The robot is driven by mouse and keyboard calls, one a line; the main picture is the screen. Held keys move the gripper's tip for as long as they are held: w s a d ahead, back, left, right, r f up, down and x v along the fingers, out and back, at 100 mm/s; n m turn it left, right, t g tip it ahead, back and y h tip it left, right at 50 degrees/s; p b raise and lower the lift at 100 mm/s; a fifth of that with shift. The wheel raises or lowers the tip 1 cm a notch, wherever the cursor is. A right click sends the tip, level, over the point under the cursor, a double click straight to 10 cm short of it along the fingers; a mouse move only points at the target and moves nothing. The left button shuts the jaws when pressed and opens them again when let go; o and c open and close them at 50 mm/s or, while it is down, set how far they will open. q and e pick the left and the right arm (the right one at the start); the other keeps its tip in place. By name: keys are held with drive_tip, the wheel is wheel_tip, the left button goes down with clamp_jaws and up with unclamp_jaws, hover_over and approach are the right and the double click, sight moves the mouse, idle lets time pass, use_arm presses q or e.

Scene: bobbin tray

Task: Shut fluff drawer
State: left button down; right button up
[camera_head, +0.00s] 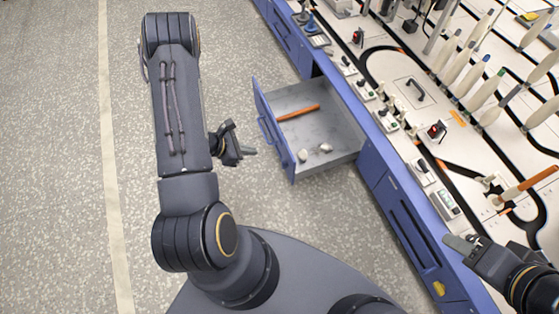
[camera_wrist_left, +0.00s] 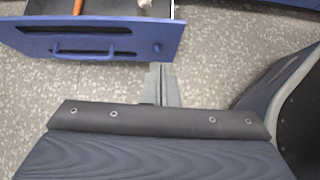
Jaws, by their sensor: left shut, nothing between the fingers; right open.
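The fluff drawer (camera_head: 338,152) is pulled open from the blue machine cabinet in the head view. Its blue front (camera_head: 272,133) carries a curved handle and faces left. An orange-handled tool (camera_head: 298,113) and small pale fluff clumps (camera_head: 314,152) lie inside. My left gripper (camera_head: 250,152) is shut and empty, just left of the drawer front. In the left wrist view the drawer front (camera_wrist_left: 120,42) and handle (camera_wrist_left: 84,54) lie beyond my left fingertips (camera_wrist_left: 162,70), which seem apart from it. My right gripper (camera_head: 456,242) is open at the lower right, by the machine's edge; nothing shows in it.
The machine's top (camera_head: 408,90) holds several pale bobbins, switches and a dark curved track. A closed blue cabinet panel (camera_head: 408,225) stands below the drawer's near side.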

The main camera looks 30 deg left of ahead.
use_arm(q)
drive_tip(key=b, duration=0.4)
approach(288, 154)
wheel_tip(288, 154, down, 4)
drive_tip(key=shift+w+d, duration=1.2)
drive_tip(key=shift+w, duration=0.05)
drive_tip(key=shift+w+d+r, duration=0.1)
drive_tip(key=shift+w+d, duration=0.15)
drive_tip(key=shift+w, duration=0.05)
use_arm(e)
drive_tip(key=shift+f, duration=2.5)
use_arm(q)
drive_tip(key=shift+b, duration=0.3)
